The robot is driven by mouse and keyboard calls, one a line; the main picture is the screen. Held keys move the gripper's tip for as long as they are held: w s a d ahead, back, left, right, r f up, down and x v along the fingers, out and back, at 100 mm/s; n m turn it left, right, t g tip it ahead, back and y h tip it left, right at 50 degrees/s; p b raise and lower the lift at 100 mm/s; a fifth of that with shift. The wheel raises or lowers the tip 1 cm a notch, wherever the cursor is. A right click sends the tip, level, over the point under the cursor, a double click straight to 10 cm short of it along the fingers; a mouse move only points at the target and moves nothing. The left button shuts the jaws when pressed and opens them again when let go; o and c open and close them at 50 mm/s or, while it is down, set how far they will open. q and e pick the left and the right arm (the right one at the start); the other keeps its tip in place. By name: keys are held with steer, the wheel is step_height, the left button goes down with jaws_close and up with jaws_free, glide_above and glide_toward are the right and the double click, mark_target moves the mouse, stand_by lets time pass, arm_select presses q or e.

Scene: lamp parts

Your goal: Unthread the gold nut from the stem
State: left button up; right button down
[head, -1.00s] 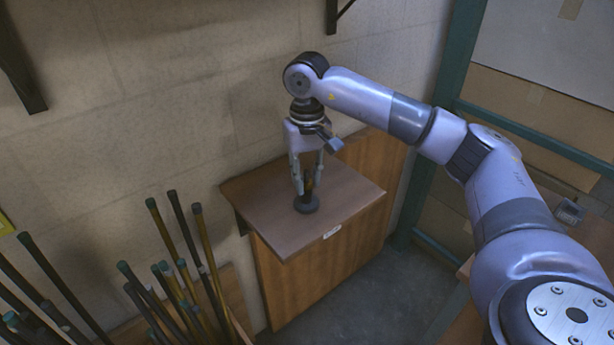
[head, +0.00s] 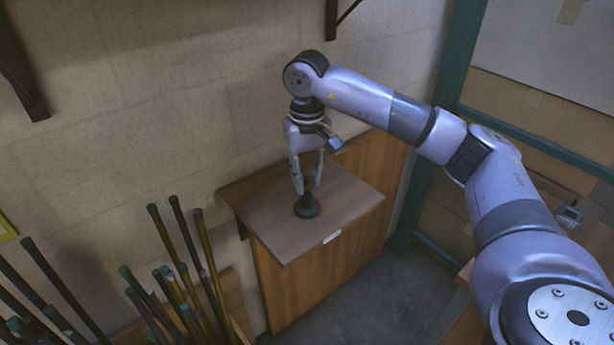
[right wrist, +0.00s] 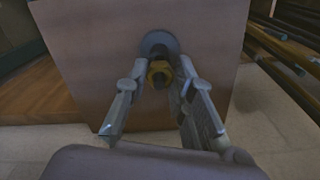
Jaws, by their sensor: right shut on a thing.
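The dark stem stands upright on its round base (head: 307,207) on the small wooden cabinet top. The base also shows in the right wrist view (right wrist: 156,42). The gold nut (right wrist: 160,74) is on the stem, between my right gripper's fingers in the right wrist view. My right gripper (head: 307,188) points straight down over the stem and is shut on the nut. In the head view the fingers hide most of the nut and stem. My left gripper is not in view.
The cabinet top (head: 350,197) is otherwise clear and stands against the block wall (head: 200,90). Several upright rods (head: 180,270) stand in a wooden bin at the lower left. Dark shelf brackets (head: 22,75) are on the wall above. A teal frame (head: 425,190) stands at the right.

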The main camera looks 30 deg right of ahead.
steer(key=shift+r+p, duration=1.35)
steer(key=shift+r, duration=0.9)
steer(key=shift+r, duration=0.25)
steer(key=shift+r, duration=0.15)
steer(key=shift+r+p, duration=1.6)
steer(key=shift+r, duration=0.3)
